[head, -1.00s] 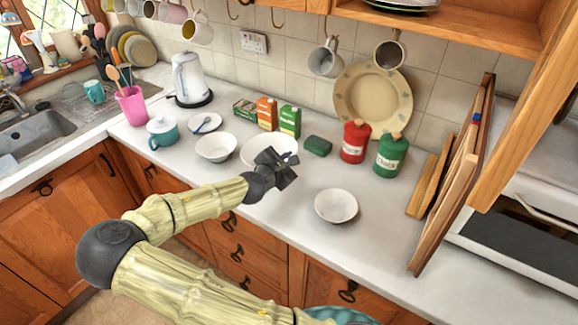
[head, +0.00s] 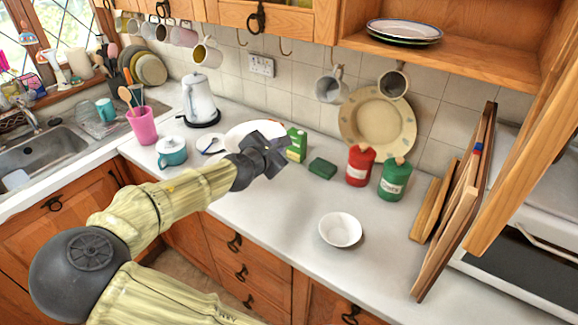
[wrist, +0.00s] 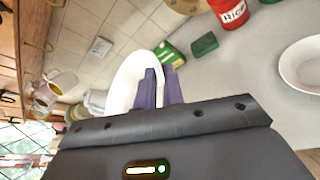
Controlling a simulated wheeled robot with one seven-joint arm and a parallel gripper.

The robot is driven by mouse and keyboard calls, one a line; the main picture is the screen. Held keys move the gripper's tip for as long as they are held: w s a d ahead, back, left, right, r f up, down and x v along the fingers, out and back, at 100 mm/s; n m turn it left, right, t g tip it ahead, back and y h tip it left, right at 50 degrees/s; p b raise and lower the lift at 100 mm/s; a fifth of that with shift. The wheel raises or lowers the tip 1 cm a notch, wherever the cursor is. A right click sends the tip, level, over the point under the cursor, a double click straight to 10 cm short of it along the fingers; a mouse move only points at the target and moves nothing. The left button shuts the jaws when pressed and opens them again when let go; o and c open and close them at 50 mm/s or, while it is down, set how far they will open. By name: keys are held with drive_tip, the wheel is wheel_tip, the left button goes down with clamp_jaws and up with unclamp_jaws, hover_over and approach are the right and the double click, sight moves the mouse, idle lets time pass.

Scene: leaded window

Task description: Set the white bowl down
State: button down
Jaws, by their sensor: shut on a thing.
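My gripper (head: 268,155) is shut on a white bowl (head: 252,130), up over the back of the counter. In the head view the gripper and arm cover part of the bowl. In the wrist view the purple fingers (wrist: 158,88) pinch the bowl's rim, and its white wall (wrist: 128,82) stands up steeply, so it looks tilted. A second white bowl (head: 340,230) sits upright and apart on the counter (head: 275,215); it also shows at the right of the wrist view (wrist: 305,65).
A green carton (head: 297,145), a dark green block (head: 322,168), a red tin (head: 359,166) and a green tin (head: 392,180) line the back. A teal-and-white pot (head: 172,153) stands left. Wooden boards (head: 460,200) lean at right. The counter around the second bowl is clear.

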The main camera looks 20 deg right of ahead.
wheel_tip(320, 180, up, 14)
drive_tip(key=s+a+r+y+p, duration=0.1)
drive_tip(key=s+a+p, duration=0.1)
drive_tip(key=s+p, duration=0.1)
drive_tip(key=s+d+r+p, duration=0.3)
drive_tip(key=s+d+r, duration=0.1)
drive_tip(key=r, duration=0.4)
drive_tip(key=s+d+r+p, duration=0.3)
drive_tip(key=d+r+p, duration=0.1)
drive_tip(key=r, duration=0.4)
drive_tip(key=shift+s+d+r+t, duration=0.25)
drive_tip(key=shift+s+d+t, duration=0.1)
drive_tip(key=shift+d, duration=0.3)
